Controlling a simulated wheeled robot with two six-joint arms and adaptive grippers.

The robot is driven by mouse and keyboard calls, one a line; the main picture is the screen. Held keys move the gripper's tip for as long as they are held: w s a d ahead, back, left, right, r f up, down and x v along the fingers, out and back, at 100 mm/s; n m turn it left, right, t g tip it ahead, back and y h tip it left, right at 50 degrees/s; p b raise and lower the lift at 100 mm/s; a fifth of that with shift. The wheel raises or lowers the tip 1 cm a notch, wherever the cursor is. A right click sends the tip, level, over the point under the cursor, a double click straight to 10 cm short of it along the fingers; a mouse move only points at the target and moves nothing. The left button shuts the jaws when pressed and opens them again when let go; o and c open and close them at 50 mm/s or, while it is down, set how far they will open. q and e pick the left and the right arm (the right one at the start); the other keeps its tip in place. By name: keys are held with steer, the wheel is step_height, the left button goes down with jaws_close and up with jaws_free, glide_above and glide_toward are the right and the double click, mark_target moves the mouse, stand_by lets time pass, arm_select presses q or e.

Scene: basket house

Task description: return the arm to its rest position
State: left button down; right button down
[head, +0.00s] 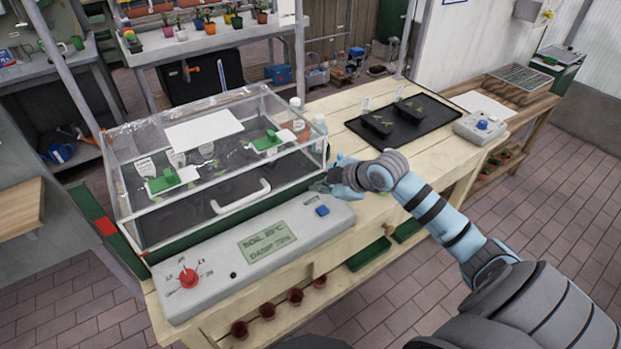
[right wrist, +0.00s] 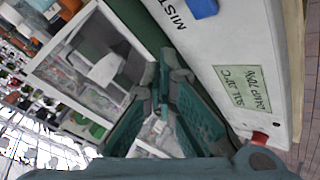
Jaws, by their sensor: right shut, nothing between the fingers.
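My right arm (head: 430,205) comes in from the lower right in the head view and reaches over the wooden workbench. Its right gripper (head: 325,186) is at the near right corner of the clear propagator box, by the right end of the control panel. In the right wrist view, the fingers of the right gripper (right wrist: 163,80) meet at their tips, with nothing between them. The panel (right wrist: 225,60) and its display lie close beside the fingers there. Whether the gripper touches the box or panel cannot be told. My left gripper is not in view.
The propagator (head: 220,165) has a front handle. The control panel (head: 255,250) has a red knob (head: 188,277) and a blue button (head: 322,210). Small bottles (head: 318,125) stand behind the gripper. A black tray (head: 405,118) and grey device (head: 480,127) are farther right. Floor at right is clear.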

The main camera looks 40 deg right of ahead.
steer(key=shift+m+g, duration=0.4)
steer(key=shift+g, duration=0.2)
steer(key=s+a+f, duration=0.3)
steer(key=s+f, duration=0.1)
steer(key=f, duration=0.1)
steer(key=shift+a, duration=0.4)
steer(key=s+a+f+m+g+h, duration=0.1)
steer(key=s+a+f+m, duration=0.15)
steer(key=s, duration=0.55)
steer(key=s+a+f+m+g+h, duration=0.1)
steer(key=s+a+f+m+g, duration=0.2)
steer(key=s, duration=0.5)
steer(key=s+a+f+m, duration=0.2)
steer(key=s+a+m, duration=0.15)
steer(key=s, duration=0.45)
step_height(320, 180, down, 21)
steer(key=s+d+g, duration=0.2)
steer(key=d, duration=0.1)
steer(key=s+f, duration=1)
steer(key=s, duration=0.3)
steer(key=shift+d+f+m+g, duration=0.15)
steer(key=shift+f+m+g, duration=0.15)
steer(key=shift+m, duration=0.1)
